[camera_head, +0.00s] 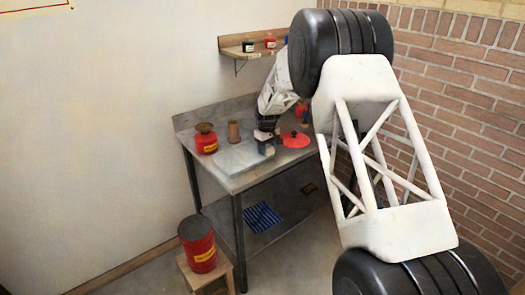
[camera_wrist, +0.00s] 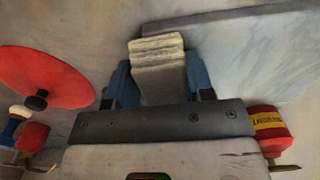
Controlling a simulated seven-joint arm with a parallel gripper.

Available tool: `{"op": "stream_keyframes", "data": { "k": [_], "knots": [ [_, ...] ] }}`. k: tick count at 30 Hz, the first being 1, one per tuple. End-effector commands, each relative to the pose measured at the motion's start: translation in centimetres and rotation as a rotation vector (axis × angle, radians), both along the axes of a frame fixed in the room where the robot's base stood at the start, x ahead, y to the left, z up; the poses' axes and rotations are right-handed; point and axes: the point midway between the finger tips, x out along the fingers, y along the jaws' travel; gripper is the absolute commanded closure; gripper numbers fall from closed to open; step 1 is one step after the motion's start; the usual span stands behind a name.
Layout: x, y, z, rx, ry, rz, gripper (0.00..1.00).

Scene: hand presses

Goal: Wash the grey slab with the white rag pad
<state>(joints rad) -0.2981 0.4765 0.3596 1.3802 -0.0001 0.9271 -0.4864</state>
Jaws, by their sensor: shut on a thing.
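The grey slab (camera_head: 240,156) lies flat on the metal table, a pale rectangle left of my gripper (camera_head: 265,147). It also fills the upper right of the wrist view (camera_wrist: 255,50), with a darker band along its far side. In the wrist view my gripper (camera_wrist: 158,82) has its blue fingers shut on the off-white rag pad (camera_wrist: 157,55), whose layered end sticks out past the fingertips. The pad overlaps the slab's edge in that view; I cannot tell whether it touches. In the head view the pad is too small to make out clearly.
A red disc with a black knob (camera_head: 295,139) lies right of my gripper. A red tin (camera_head: 206,139) and a brown cup (camera_head: 233,131) stand behind the slab. A wall shelf (camera_head: 250,48) holds small jars. Below are a blue striped cloth (camera_head: 262,217) and a red canister (camera_head: 197,245) on a stool.

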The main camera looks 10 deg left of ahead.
Motion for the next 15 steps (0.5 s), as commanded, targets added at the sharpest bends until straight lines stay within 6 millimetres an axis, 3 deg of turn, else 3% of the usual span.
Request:
{"op": "stream_keyframes", "data": {
  "k": [3,15],
  "knots": [
    [0.0,0.1,2.4,0.001,-0.004,0.001,0.74],
    [-0.1,0.1,5.8,0.001,-0.002,0.001,0.74]
  ]
}}
